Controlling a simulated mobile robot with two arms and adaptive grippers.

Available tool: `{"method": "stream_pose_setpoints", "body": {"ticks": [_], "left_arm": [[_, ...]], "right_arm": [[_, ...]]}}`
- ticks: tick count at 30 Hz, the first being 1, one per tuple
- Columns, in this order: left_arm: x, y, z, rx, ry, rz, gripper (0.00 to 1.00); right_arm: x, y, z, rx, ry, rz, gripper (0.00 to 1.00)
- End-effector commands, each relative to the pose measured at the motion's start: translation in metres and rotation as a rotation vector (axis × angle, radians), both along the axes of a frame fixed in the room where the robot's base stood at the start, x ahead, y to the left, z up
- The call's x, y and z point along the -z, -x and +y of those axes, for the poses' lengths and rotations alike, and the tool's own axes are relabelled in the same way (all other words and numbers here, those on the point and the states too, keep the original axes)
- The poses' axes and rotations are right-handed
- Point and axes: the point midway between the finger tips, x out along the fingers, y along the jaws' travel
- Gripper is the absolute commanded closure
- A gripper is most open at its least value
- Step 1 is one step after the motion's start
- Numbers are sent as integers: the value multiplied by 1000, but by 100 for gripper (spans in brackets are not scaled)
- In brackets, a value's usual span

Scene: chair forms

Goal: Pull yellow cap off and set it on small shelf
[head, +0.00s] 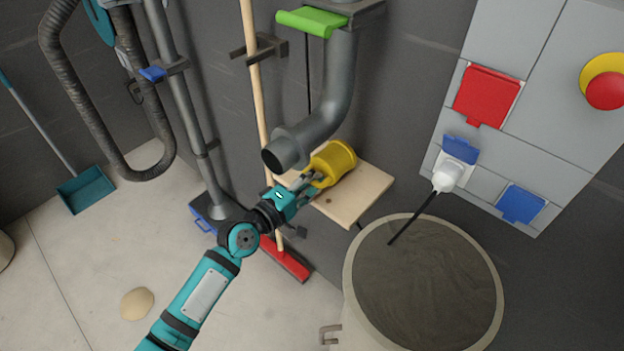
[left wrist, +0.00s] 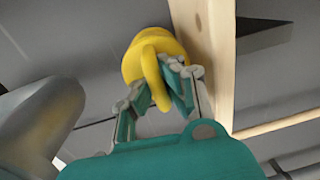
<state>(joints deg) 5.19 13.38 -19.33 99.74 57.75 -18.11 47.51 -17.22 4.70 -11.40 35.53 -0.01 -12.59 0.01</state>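The yellow cap (head: 335,158) is off the grey pipe (head: 322,122), whose open end shows dark. It is over the back left part of the small wooden shelf (head: 362,190); I cannot tell whether it rests on it. My left gripper (head: 316,180) reaches the cap from the lower left. In the left wrist view, the fingers (left wrist: 158,90) close on the handle of the cap (left wrist: 150,48). The shelf's wooden board (left wrist: 212,50) is right beside the cap there. My right gripper is in neither view.
A round drum (head: 425,285) stands below and right of the shelf. A wall panel (head: 535,120) with a plug and covers is at the right. A broom (head: 262,90) stands behind my gripper, and a ribbed hose (head: 80,110) hangs at the left.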

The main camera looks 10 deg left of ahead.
Motion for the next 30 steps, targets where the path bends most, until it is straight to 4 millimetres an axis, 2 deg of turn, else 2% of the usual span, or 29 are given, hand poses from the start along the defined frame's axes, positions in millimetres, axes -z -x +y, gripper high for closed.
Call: {"method": "stream_pose_setpoints", "body": {"ticks": [27,28,30], "left_arm": [[6,0,0,-1,1,-2,100],[6,0,0,0,1,-2,99],[6,0,0,0,1,-2,90]], "right_arm": [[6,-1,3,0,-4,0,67],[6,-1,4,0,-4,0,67],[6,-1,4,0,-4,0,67]]}}
